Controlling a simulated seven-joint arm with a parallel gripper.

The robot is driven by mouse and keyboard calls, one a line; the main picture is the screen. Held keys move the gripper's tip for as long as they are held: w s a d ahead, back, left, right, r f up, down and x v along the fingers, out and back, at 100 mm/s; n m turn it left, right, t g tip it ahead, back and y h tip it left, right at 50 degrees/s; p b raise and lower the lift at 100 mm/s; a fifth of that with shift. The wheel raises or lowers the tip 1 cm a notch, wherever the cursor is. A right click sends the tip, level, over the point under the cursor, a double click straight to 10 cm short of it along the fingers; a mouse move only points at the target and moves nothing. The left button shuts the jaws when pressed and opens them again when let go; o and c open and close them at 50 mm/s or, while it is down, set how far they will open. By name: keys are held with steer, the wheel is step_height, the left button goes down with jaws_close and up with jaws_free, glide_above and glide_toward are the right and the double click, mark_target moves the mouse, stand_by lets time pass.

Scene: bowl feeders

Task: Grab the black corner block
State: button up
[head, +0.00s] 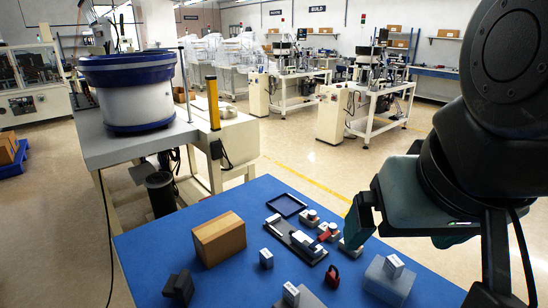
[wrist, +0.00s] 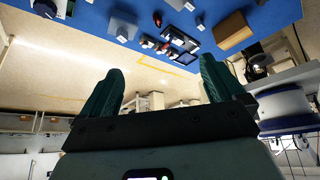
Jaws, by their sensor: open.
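The black corner block (head: 179,287) sits on the blue table near its front left edge in the head view. It looks like a dark, angular piece. My gripper (head: 362,222) is above the right side of the table, well to the right of the block and apart from it. In the wrist view my gripper (wrist: 160,80) has its two teal fingers spread, with nothing between them. The wrist view has the table upside down along its top; a dark shape at its top edge there is too cut off to identify.
Small white-grey blocks (head: 266,258), a red padlock-like item (head: 332,276), a fixture plate (head: 296,240), a black tray (head: 287,205) and a grey box (head: 388,282) are on the table. A bowl feeder (head: 127,95) stands behind left.

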steer(key=m+g+y, duration=0.7)
steer(key=m+y, duration=0.4)
steer(key=y, duration=0.1)
glide_above(187, 283)
steer(key=s+d, duration=0.2)
steer(key=d, duration=0.7)
step_height(187, 283, down, 24)
steer(key=r, duration=0.1)
steer(key=a+f+m, duration=0.1)
steer(key=f+m, duration=0.1)
steer(key=f, duration=0.3)
steer(key=w+a+f+m+t+y, duration=0.1)
steer(key=a+f+m, duration=0.1)
steer(key=f, duration=0.3)
steer(key=a+f+m, duration=0.1)
steer(key=f+m, duration=0.2)
steer(key=f, duration=0.2)
steer(key=shift+w+a+m+t+y, duration=0.3)
steer(key=shift+a, duration=0.05)
steer(key=x, duration=0.7)
steer(key=shift+w+a+f, duration=0.1)
steer(key=shift+w+f, duration=0.05)
steer(key=shift+f, duration=0.15)
steer(key=c, duration=1)
